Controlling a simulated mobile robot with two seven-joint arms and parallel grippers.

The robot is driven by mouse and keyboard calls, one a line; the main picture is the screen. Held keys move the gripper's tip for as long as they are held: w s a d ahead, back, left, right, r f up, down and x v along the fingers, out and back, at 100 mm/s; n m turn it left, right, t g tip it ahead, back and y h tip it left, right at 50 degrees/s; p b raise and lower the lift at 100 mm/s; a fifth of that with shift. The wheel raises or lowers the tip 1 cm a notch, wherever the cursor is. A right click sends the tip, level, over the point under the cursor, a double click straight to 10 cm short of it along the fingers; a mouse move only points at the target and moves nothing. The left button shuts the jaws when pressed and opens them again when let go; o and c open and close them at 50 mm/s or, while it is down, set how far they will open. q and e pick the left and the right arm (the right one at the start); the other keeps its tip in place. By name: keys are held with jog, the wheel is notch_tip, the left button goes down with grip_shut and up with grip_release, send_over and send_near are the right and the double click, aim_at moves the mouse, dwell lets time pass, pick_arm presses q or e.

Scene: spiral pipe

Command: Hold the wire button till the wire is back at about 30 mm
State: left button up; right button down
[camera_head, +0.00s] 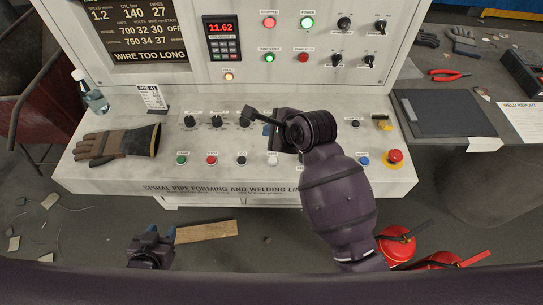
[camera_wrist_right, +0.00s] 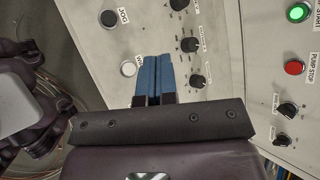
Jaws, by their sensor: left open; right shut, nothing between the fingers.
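The white wire button (camera_head: 272,159) is in the lower row of the sloping console, right of the black jog button (camera_head: 242,159). It also shows in the right wrist view (camera_wrist_right: 128,69). My right gripper (camera_head: 266,130) is over the console, its blue fingers (camera_wrist_right: 152,75) shut and empty. In the wrist view the fingertips are just right of the white button and not over it; their height above the panel is unclear. The display (camera_head: 148,30) reads "WIRE TOO LONG", with 30 above 37 in the wire column. My left gripper (camera_head: 150,248) is open, low in front of the console.
Dark knobs (camera_head: 217,121) stand behind the button row. A red emergency stop (camera_head: 395,157) and blue button (camera_head: 364,160) are at the right. A glove (camera_head: 117,144), card (camera_head: 152,98) and bottle (camera_head: 90,92) occupy the left end.

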aim_at(272, 161)
jog(key=shift+m, duration=0.5)
jog(key=shift+f, duration=0.1)
jog(key=shift+f+b, duration=0.45)
jog(key=shift+f, duration=3.85)
jog(key=shift+f, duration=0.2)
jog(key=shift+f+p, duration=0.25)
jog(key=shift+p, duration=0.1)
jog(key=shift+f, duration=0.4)
dwell(0.4)
jog(key=shift+r, duration=0.1)
dwell(0.7)
jog(key=shift+r, duration=0.7)
